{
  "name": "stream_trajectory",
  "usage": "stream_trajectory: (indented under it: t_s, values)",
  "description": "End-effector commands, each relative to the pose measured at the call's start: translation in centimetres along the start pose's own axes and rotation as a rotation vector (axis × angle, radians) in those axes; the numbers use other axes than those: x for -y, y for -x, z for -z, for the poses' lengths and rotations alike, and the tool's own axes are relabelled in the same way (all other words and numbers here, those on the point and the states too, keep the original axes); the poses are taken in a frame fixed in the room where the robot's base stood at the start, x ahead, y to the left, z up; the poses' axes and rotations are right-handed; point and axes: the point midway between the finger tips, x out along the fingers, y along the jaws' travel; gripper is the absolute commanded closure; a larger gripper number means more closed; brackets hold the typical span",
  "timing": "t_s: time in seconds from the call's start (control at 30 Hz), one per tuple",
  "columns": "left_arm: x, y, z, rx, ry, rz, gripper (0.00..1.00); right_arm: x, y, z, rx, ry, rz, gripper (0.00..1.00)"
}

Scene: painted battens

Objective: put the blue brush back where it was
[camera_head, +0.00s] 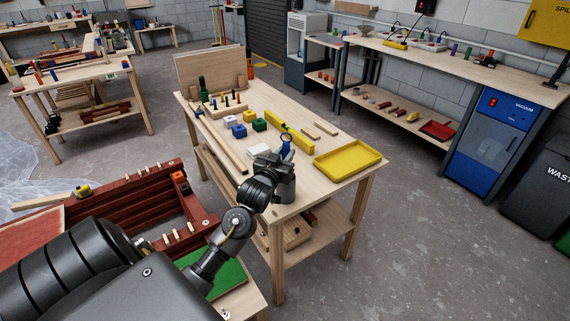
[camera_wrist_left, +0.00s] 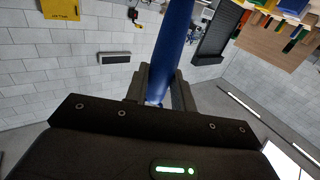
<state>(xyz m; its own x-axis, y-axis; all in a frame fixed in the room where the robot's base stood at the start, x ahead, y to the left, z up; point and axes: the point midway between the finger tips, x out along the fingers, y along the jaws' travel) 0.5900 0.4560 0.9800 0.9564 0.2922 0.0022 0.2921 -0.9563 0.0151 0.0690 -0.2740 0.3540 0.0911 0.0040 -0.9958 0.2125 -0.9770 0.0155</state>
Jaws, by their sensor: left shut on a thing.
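My left gripper (camera_head: 277,160) is over the near end of the workbench. In the left wrist view it (camera_wrist_left: 161,90) is shut on the blue brush (camera_wrist_left: 177,38), with the blue shaft between the fingers and running out of the top of the picture. In the head view a bit of the blue brush (camera_head: 287,141) shows just beyond the gripper. A grey can (camera_head: 286,190) stands on the bench right below the gripper, partly hidden by my arm. I cannot tell whether the brush touches the can. My right gripper is not in view.
A yellow tray (camera_head: 348,158) lies right of the gripper. A long wooden batten (camera_head: 225,143) runs along the left. Bare bench shows between gripper and tray.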

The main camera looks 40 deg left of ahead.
Motion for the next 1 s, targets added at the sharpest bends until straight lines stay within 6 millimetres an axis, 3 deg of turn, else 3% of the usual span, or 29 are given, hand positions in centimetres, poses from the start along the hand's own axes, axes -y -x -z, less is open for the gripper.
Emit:
stream_trajectory:
  t_s: [0.23, 0.63, 0.67, 0.8, 1.0]
  values:
    - [0.1, 0.0, -3.3, 0.004, -0.001, 0.000, 0.98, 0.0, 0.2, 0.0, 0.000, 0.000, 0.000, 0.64]
    - [0.0, 0.0, -3.8, 0.002, 0.000, -0.001, 0.98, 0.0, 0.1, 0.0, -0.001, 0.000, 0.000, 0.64]
    - [0.0, 0.0, -3.8, 0.002, 0.000, -0.001, 0.72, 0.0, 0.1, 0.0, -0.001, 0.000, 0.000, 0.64]
    - [0.0, 0.0, -3.8, 0.002, -0.001, -0.001, 0.54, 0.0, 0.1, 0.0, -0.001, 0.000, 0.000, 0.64]
    - [0.0, 0.0, -3.8, 0.002, -0.001, -0.001, 0.53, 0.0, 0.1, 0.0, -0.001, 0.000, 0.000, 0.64]
